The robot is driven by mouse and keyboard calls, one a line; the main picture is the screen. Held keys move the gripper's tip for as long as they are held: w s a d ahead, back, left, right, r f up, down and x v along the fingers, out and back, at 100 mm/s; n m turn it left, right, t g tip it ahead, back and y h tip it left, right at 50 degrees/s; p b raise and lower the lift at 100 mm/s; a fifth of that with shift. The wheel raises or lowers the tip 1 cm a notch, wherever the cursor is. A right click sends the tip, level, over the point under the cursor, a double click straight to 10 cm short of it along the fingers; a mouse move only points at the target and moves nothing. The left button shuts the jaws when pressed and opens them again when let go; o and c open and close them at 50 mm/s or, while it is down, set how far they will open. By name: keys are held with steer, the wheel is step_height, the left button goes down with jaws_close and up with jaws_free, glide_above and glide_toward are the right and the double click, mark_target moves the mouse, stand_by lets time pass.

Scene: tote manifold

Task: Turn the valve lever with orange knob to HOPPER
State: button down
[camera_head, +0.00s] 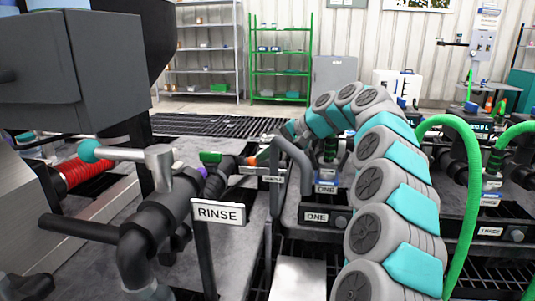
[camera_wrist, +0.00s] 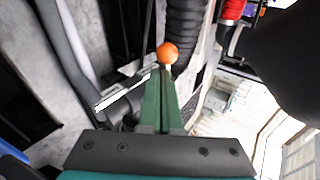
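The orange knob (camera_wrist: 167,53) shows in the wrist view at the tips of my gripper, with a short pale stem below it. My gripper's two green fingers (camera_wrist: 164,72) lie close together, with only a thin dark line between them. I cannot tell whether they touch or hold the stem. In the head view a small orange spot (camera_head: 252,160) shows beyond the RINSE sign (camera_head: 220,213); I cannot tell if it is the same knob. I cannot read a HOPPER label.
A lever with a teal knob (camera_head: 88,150) stands at the near left, by a red ribbed hose (camera_head: 85,172). A dark ribbed hose (camera_wrist: 184,30) runs close beside the orange knob. Dark pipes and a ONE label (camera_head: 317,217) crowd the middle. Green hoses (camera_head: 468,180) arch at the right.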

steer(key=shift+a, duration=0.2)
steer(key=shift+w+a+p, duration=0.15)
steer(key=shift+a+p, duration=0.55)
steer(key=shift+w+a+p, duration=0.1)
steer(key=shift+a+p, duration=0.6)
